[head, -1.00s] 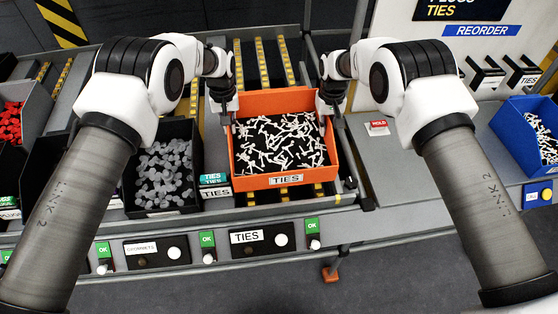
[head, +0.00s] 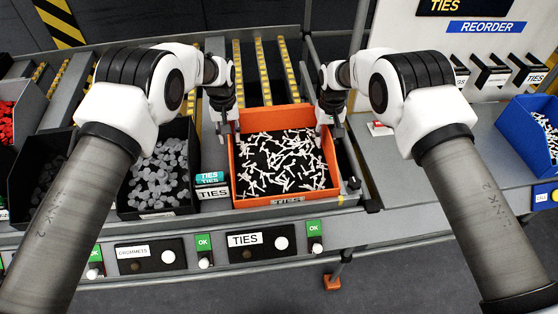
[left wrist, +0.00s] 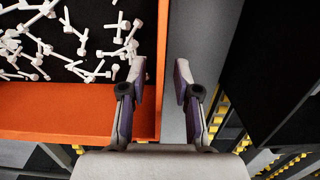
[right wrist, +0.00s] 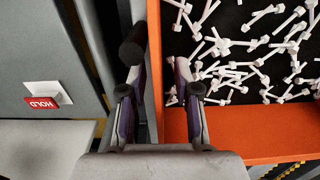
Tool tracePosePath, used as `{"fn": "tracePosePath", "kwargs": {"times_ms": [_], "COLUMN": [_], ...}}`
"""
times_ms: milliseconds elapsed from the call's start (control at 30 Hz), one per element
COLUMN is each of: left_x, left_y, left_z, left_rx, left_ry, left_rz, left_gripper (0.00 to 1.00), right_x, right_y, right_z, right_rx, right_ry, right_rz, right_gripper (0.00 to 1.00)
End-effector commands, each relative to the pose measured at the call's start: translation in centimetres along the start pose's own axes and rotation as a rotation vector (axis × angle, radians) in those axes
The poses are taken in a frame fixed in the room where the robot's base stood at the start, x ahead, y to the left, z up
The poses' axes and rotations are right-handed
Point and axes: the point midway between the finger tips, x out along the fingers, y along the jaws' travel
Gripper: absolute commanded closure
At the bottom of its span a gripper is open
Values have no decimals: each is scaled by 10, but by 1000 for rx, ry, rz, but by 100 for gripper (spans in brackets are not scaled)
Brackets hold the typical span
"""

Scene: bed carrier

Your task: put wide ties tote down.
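The wide orange tote (head: 236,180) holds many white ties and a front "TIES" label. It rests level, to the eye, in the rack lane behind the lower "TIES" plate. My left gripper (head: 224,128) is at its left wall; the left wrist view shows its fingers (left wrist: 160,85) apart, one on each side of the wall, with a gap. My right gripper (head: 334,128) is at the right wall; in the right wrist view its fingers (right wrist: 160,75) are also apart, astride the wall. The tote's underside is hidden.
A black bin of grey grommets (head: 155,205) stands close on the left, with a teal and white "TIES" label block (head: 211,185) between. A grey counter (head: 420,175) with a blue bin (head: 525,135) lies on the right. Yellow roller tracks (head: 264,70) run free behind the tote.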

Motion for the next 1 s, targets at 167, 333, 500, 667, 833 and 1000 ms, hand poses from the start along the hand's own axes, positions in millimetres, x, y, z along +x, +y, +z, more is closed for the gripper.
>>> {"fn": "tracePosePath", "kwargs": {"times_ms": [167,333,500,667,833,1000], "left_x": [-30,-76,-108,-118,-118,-118], "left_y": [0,0,0,0,0,0], "left_z": [-1,0,0,0,0,0], "left_rx": [0,0,0,0,0,0], "left_ry": [5,5,3,1,1,1], "left_rz": [1,1,0,0,0,0], "left_gripper": [69,69,69,69,69,69], "right_x": [0,0,0,-5,-36,-81], "right_y": [0,0,0,0,0,0], "right_z": [0,0,0,0,-1,0], "right_rx": [0,0,0,0,0,-1], "right_ry": [0,0,0,1,4,5], "right_rz": [0,0,0,0,0,1], "right_gripper": [69,69,69,69,69,69]}}
